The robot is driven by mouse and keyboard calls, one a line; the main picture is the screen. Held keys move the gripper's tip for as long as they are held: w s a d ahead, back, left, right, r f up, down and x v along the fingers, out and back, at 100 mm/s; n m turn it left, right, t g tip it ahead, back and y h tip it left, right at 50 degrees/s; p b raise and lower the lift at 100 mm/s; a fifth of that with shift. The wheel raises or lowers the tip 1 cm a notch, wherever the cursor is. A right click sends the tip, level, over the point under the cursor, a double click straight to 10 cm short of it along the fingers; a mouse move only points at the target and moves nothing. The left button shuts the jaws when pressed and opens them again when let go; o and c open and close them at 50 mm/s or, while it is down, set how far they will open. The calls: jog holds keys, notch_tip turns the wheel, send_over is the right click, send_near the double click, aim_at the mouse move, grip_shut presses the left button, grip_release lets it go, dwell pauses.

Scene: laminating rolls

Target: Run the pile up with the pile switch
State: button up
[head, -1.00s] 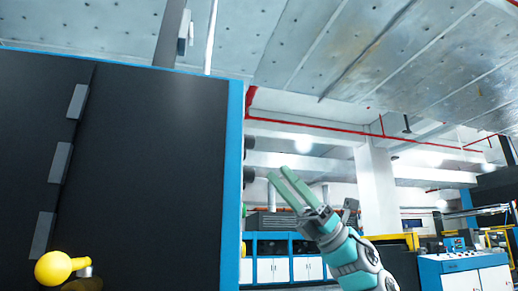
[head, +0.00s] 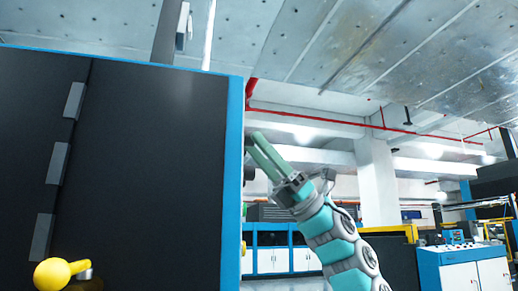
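My gripper (head: 253,142) is raised in the middle of the head view, its two green fingers pointing up and to the left. The fingers look parallel with a narrow gap between them, and nothing shows between them. The tips show next to the blue right edge of a large dark machine panel (head: 150,170); I cannot tell how far apart they are in depth. No pile or switch that I can identify as the pile switch is in view.
A yellow knob-like part (head: 52,274) sits at the lower left before the dark panel. A blue and white console (head: 462,262) with small controls on top stands at the right. Blue and white cabinets (head: 270,255) stand farther back.

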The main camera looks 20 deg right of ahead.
grip_shut()
jog(key=shift+r+n+g+p, duration=0.15)
jog(key=shift+n+g+p, duration=0.2)
jog(key=shift+n+g, duration=0.25)
jog(key=shift+n+g+h, duration=0.3)
jog(key=shift+n+g, duration=0.3)
jog(key=shift+n, duration=0.2)
jog(key=shift+o, duration=1.2)
grip_release()
jog(key=b+v, duration=0.1)
jog(key=v, duration=0.7)
